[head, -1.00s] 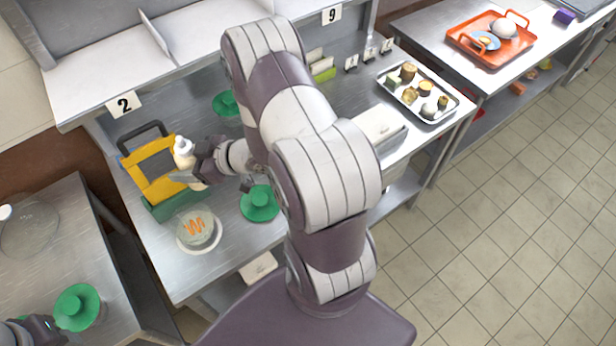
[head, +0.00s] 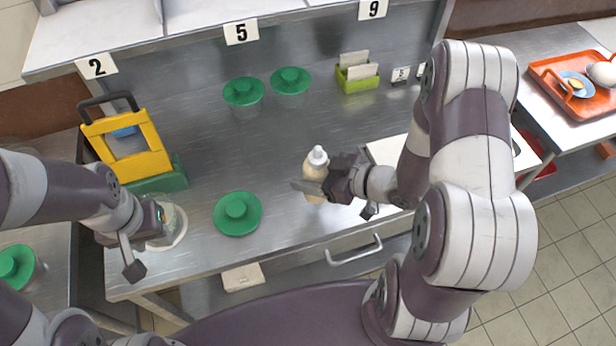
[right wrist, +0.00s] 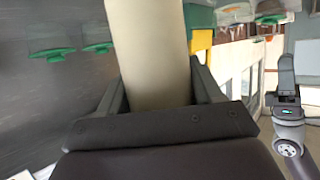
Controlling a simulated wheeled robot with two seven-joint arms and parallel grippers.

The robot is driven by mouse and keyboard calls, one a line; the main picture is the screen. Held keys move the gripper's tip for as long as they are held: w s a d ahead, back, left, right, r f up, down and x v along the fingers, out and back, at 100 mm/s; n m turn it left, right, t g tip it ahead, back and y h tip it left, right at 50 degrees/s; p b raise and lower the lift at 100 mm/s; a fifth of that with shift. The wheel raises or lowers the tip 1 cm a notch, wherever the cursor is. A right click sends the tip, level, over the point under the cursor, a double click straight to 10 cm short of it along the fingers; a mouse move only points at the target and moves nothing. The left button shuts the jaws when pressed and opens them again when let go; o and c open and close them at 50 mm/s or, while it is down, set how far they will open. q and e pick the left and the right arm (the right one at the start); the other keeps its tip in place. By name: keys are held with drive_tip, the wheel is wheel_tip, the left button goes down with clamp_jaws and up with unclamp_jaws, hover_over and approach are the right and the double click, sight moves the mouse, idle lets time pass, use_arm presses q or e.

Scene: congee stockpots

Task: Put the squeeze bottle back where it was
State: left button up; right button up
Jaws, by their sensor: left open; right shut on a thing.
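The squeeze bottle (head: 315,165) is cream-white with a white nozzle and stands upright in my right gripper (head: 322,188). That gripper is shut on it over the middle of the counter, right of the front green-lidded pot. In the right wrist view the bottle's pale body (right wrist: 149,50) fills the space between the fingers. I cannot tell whether the bottle's base touches the counter. My left gripper (head: 145,250) is open at the counter's front left, beside a clear container (head: 174,222) on a white plate, partly hiding it.
A green-lidded pot (head: 238,213) stands between the grippers. Two more green lids (head: 243,91) (head: 291,80) are at the back. A yellow caddy (head: 128,147) stands at left. A green card holder (head: 357,77) is at back right. The counter behind the bottle is clear.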

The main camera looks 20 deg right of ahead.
drive_tip(key=w+f, duration=0.2)
drive_tip(key=w+a+f, duration=0.1)
drive_tip(key=w+f, duration=0.1)
drive_tip(key=w+a+f, duration=0.1)
drive_tip(key=w+f, duration=0.1)
drive_tip(key=f, duration=0.1)
drive_tip(key=shift+a+f, duration=0.1)
drive_tip(key=shift+a, duration=0.05)
drive_tip(key=shift+w+f, duration=0.1)
drive_tip(key=shift+f, duration=0.25)
drive_tip(key=shift+f, duration=0.15)
drive_tip(key=o, duration=0.8)
drive_tip(key=shift+c, duration=0.2)
